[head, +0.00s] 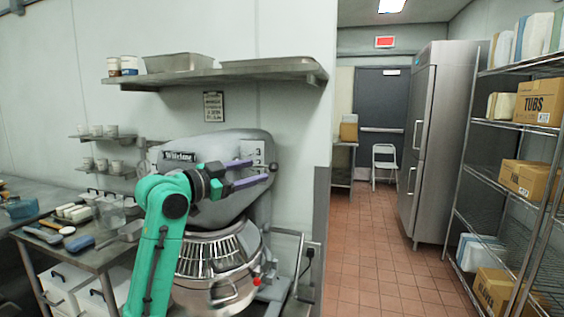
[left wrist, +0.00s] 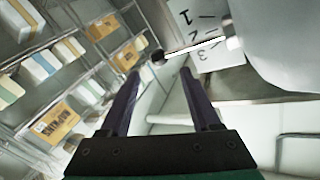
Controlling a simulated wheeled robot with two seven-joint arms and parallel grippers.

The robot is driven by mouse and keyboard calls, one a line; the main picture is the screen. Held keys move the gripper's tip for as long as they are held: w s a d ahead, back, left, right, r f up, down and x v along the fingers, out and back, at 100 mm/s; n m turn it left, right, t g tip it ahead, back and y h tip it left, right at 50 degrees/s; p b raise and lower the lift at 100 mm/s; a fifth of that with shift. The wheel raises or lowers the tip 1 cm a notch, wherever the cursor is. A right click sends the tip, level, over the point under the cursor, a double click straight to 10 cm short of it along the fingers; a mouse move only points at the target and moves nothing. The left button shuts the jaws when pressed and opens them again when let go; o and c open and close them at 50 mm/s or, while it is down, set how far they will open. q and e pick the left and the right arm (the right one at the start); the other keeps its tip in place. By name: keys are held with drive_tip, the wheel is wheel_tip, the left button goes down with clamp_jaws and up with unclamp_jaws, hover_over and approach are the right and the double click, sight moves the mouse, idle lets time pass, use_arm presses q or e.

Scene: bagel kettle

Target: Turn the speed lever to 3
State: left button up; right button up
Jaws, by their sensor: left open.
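The large grey mixer (head: 215,150) stands against the wall in the head view, its metal bowl (head: 215,255) below. A pale speed plate (head: 257,146) is on its right side. In the left wrist view the plate (left wrist: 207,60) shows the numbers 1, 2 and 3. The speed lever (left wrist: 190,48), a thin rod with a black knob (left wrist: 158,57), crosses the plate; which number it is at I cannot tell. My left gripper (head: 260,171) is open, its purple fingers (left wrist: 161,78) pointing toward the lever. The knob appears just beyond the fingertips, between them, not gripped. My right gripper is not in view.
A wall shelf (head: 225,74) hangs above the mixer. A steel table (head: 110,253) with tools is on the left. A wall end (head: 321,200) is just right of the mixer. The tiled floor (head: 370,250) farther right is clear, before a wire rack (head: 480,180).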

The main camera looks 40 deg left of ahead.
use_arm(q)
drive_tip(key=w+d+p, duration=0.1)
drive_tip(key=w+p, duration=0.4)
drive_tip(key=w, duration=0.6)
drive_tip(key=shift+d, duration=0.25)
drive_tip(key=shift+s, duration=0.1)
clamp_jaws()
drive_tip(key=shift+f, duration=0.1)
idle(0.5)
